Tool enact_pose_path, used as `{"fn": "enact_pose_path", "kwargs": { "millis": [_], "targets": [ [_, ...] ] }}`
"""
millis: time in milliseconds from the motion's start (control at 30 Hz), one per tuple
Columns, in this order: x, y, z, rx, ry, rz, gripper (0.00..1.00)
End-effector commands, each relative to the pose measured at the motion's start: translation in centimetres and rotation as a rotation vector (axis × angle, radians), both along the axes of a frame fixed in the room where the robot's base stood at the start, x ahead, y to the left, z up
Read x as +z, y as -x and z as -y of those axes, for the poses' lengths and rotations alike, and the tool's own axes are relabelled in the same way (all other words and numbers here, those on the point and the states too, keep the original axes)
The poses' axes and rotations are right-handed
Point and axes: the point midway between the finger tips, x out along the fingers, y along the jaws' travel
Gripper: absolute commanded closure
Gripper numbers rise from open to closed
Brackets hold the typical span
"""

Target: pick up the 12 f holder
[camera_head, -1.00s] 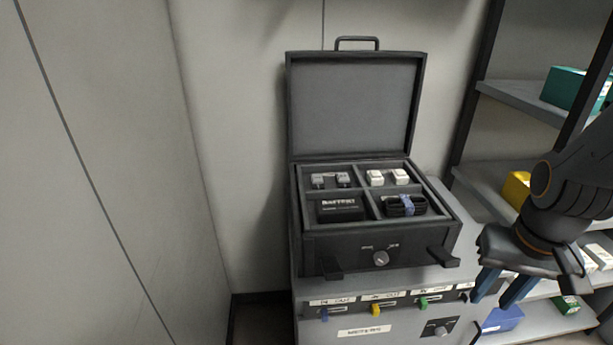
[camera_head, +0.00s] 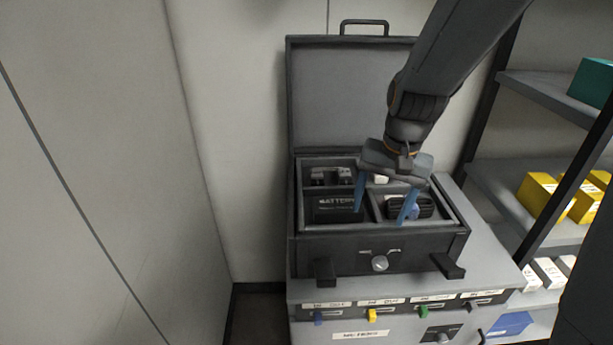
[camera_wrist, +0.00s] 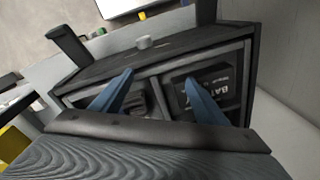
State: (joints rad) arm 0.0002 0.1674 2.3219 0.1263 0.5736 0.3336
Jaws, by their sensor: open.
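An open black case (camera_head: 330,250) has four compartments. A pair of grey blocks (camera_head: 330,177) lies in the back left one, and a white block (camera_head: 381,179) shows in the back right one, partly hidden by my gripper. A black battery (camera_head: 335,208) lies front left and also shows in the wrist view (camera_wrist: 222,78). A black item (camera_head: 424,207) with a blue part lies front right. I cannot read which is the 12 f holder. My gripper (camera_head: 381,214) is open and empty, pointing down over the front compartments, its blue fingers either side of the divider.
The case's raised lid (camera_head: 335,95) stands behind the compartments. Two black latches (camera_head: 326,271) and a knob (camera_head: 379,263) stick out in front. A shelf with yellow boxes (camera_head: 545,195) stands to the right. A wall is at the left.

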Motion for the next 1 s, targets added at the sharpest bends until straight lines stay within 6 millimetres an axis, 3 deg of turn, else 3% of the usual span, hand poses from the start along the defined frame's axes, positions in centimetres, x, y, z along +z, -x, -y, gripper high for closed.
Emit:
{"fn": "enact_pose_path", "kwargs": {
  "millis": [33, 200, 400, 600, 1000],
  "targets": [
    [0.2, -2.9, -0.8, -0.122, -0.037, -0.023, 0.33],
    [1.3, -11.3, -4.0, -0.572, -0.175, -0.134, 0.33],
    [2.3, -18.0, -6.9, -0.941, -0.29, -0.267, 0.33],
    [2.5, -20.3, -8.2, -1.082, -0.332, -0.332, 0.33],
    [-0.9, -20.5, -9.7, -1.094, -0.333, -0.337, 0.33]
  ]
}}
